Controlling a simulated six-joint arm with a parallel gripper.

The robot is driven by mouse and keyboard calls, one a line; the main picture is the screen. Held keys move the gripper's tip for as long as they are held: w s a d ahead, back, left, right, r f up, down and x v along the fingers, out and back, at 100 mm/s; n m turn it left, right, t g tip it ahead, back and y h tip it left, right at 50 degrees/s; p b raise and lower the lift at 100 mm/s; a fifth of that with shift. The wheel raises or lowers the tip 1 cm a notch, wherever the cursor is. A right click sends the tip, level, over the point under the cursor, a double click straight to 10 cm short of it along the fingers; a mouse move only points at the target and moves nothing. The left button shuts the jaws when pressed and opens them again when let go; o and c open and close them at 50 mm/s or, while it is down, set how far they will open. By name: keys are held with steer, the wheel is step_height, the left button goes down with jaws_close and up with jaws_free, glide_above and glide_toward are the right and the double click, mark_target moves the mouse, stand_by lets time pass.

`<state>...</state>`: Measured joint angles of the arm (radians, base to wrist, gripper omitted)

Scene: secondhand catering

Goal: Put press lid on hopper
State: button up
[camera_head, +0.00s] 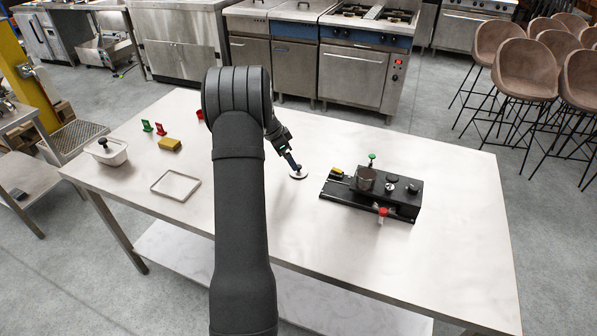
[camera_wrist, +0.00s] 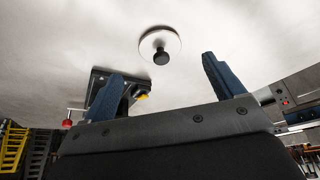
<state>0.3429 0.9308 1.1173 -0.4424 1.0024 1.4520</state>
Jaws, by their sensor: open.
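The press lid (camera_head: 299,175) is a pale round disc with a dark knob, lying flat on the table left of the black machine. In the wrist view the lid (camera_wrist: 160,38) lies beyond the fingertips, its knob in line with the gap between them. My gripper (camera_head: 291,162) is open, its blue fingers close to the lid from behind and left; the wrist view shows the gap between the fingers (camera_wrist: 163,78) empty.
The machine has a green-topped part (camera_head: 372,157), black knobs and a red knob (camera_head: 383,211). Left lie a metal tray (camera_head: 176,185), a yellow block (camera_head: 170,144), a white tub (camera_head: 106,152) and red and green pieces.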

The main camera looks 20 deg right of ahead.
mark_target(302, 172)
steer(key=shift+d+x, duration=0.15)
steer(key=shift+x, duration=1.55)
steer(key=shift+d+x, duration=0.1)
steer(key=shift+x, duration=1.6)
steer(key=shift+r, duration=0.1)
steer(key=c, duration=1.2)
steer(key=shift+r, duration=0.1)
